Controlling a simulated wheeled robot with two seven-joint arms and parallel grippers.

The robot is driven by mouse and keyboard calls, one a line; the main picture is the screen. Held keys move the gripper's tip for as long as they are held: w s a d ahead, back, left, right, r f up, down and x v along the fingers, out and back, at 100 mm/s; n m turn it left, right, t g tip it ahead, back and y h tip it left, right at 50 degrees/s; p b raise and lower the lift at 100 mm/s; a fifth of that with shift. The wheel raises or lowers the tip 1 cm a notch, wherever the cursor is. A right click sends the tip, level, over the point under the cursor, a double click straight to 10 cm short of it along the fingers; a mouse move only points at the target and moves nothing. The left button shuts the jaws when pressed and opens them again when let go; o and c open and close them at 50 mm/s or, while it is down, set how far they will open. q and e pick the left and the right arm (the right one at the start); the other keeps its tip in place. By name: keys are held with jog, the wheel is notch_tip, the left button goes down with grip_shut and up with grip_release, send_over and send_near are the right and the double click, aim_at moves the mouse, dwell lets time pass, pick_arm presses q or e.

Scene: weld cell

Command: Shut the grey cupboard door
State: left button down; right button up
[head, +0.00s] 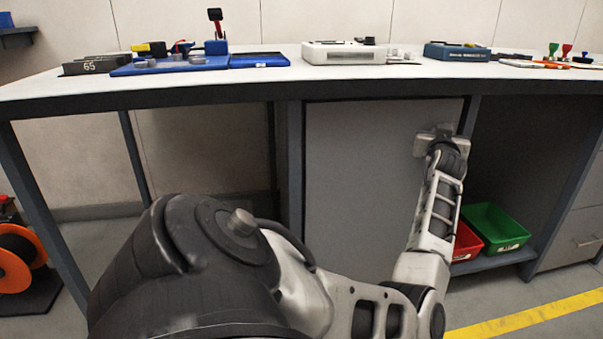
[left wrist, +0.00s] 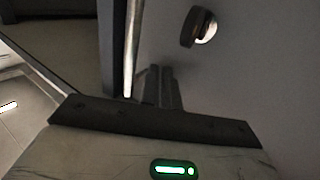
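The grey cupboard door (head: 350,165) is under the workbench, right of a dark post, and looks nearly in line with the bench front. I cannot tell whether it is fully shut. My left gripper (head: 437,136) is at the door's upper right part, and my arm hides the lower right. In the left wrist view the door (left wrist: 245,85) fills the right side and bears a round knob (left wrist: 200,28). The fingers (left wrist: 161,88) show as two dark strips close together, pointing at the door, with nothing between them. Contact is unclear. My right gripper is out of view.
The workbench (head: 240,90) carries blue trays and several tools. Right of the door, an open shelf holds a red bin (head: 464,243) and a green bin (head: 495,227). An orange reel (head: 20,262) stands at far left. A yellow line (head: 530,315) marks the floor.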

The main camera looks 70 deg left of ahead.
pick_arm(q)
jog(key=shift+s+a+r, duration=0.1)
jog(key=shift+a+r, duration=0.3)
jog(key=shift+r, duration=0.1)
jog(key=s+d+f+p, duration=0.1)
jog(key=s+d, duration=0.1)
jog(key=d, duration=1.2)
jog(key=shift+d, duration=0.3)
jog(key=shift+s, duration=0.1)
